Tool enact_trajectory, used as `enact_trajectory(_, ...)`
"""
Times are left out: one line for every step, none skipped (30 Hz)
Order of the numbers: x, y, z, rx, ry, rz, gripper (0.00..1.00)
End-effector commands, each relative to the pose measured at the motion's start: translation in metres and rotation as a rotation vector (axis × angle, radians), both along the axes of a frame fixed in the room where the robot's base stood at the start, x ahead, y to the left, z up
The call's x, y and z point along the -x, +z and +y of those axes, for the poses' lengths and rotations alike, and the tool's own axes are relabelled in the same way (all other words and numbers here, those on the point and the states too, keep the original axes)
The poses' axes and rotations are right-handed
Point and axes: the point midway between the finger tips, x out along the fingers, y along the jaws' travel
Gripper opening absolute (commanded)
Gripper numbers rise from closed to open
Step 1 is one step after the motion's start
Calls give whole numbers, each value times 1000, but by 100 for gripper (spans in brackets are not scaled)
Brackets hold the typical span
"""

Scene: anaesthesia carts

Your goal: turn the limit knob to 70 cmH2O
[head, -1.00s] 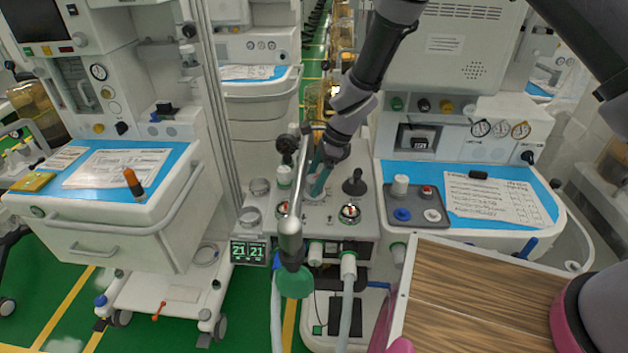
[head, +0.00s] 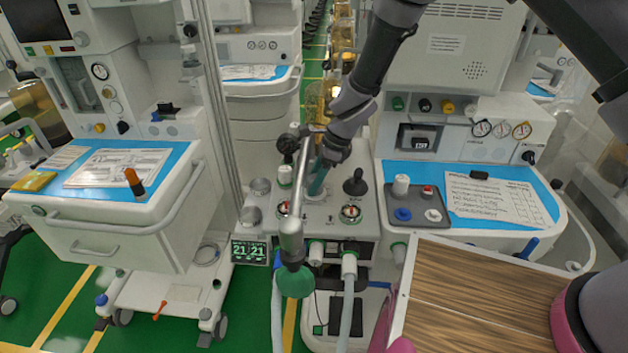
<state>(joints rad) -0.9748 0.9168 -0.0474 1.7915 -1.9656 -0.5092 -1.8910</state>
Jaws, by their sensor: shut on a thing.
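My gripper (head: 317,184), with teal fingers, points down at the top of the grey breathing panel (head: 335,232) in the middle of the head view. It is shut on the limit knob (head: 311,195), a pale knob of which only a little shows at the fingertips. The fingers and the metal bag arm hide most of it. The knob's scale and pointer are too small and covered to read.
A metal bag arm (head: 291,222) with a green bag (head: 293,282) stands close in front of my gripper. A display (head: 249,252) reads 21 and 21.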

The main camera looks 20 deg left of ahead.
Motion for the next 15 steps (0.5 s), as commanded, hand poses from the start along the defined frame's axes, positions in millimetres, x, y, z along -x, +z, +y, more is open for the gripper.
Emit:
enact_trajectory(0,0,0,0,-29,0,1)
enact_trajectory(0,0,0,0,-48,0,1)
enact_trajectory(0,0,-1,0,-75,1,1)
enact_trajectory(0,0,-1,0,-99,1,1)
enact_trajectory(0,0,-1,1,-122,2,1)
enact_trajectory(0,0,-1,1,-156,0,1)
enact_trajectory(-1,0,-1,0,-182,1,1)
enact_trajectory(0,0,-1,1,-208,0,1)
enact_trajectory(0,0,-1,1,-244,1,1)
enact_trajectory(0,0,0,0,-269,1,1)
enact_trajectory(-1,0,0,0,-295,0,1)
enact_trajectory(-1,0,0,0,-332,0,1)
enact_trajectory(-1,0,0,0,-357,1,1)
enact_trajectory(-1,0,0,0,-384,1,1)
enact_trajectory(-1,0,-1,1,-416,1,1)
